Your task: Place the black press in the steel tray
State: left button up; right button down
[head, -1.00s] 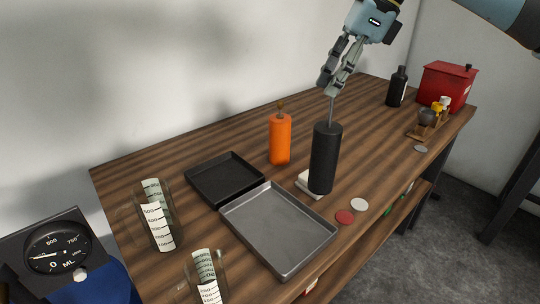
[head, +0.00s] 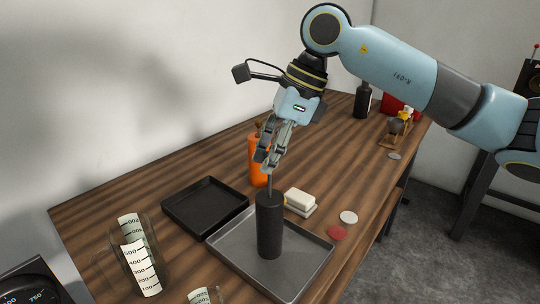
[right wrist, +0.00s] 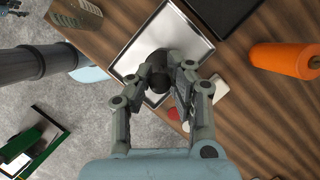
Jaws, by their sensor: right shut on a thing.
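The black press (head: 270,225) is a tall dark cylinder with a thin rod on top. My right gripper (head: 268,172) is shut on that rod and holds the press upright. In the head view the press is over the steel tray (head: 312,252), its lower end within the rim; I cannot tell whether it touches the tray floor. In the right wrist view the press (right wrist: 160,80) is partly hidden between the fingers of my right gripper (right wrist: 168,72), with the bright steel tray (right wrist: 190,30) behind it. My left gripper is not in view.
A black tray (head: 205,205) adjoins the steel tray. An orange cylinder (head: 257,168) stands behind the press. White blocks (head: 300,199), a pale disc (head: 348,217) and a red disc (head: 337,233) lie right of it. A glass beaker (head: 138,262) stands left. A dark bottle (head: 362,102) stands far back.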

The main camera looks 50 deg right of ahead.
jog(key=shift+r, duration=0.1)
jog(key=shift+s+a+r, duration=0.1)
jog(key=shift+a, duration=0.05)
jog(key=shift+s+a, duration=0.1)
jog(key=shift+a, duration=0.05)
jog(key=c, duration=1.7)
grip_release()
jog(key=shift+f, duration=0.2)
jog(key=o, duration=0.5)
jog(key=shift+c, duration=0.2)
jog(key=shift+r, duration=0.2)
pick_arm(q)
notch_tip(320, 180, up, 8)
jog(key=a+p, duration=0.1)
jog(key=p, duration=0.6)
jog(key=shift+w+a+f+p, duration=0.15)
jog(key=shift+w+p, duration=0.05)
jog(key=shift+p, duration=0.15)
pick_arm(e)
jog(key=v, duration=1.2)
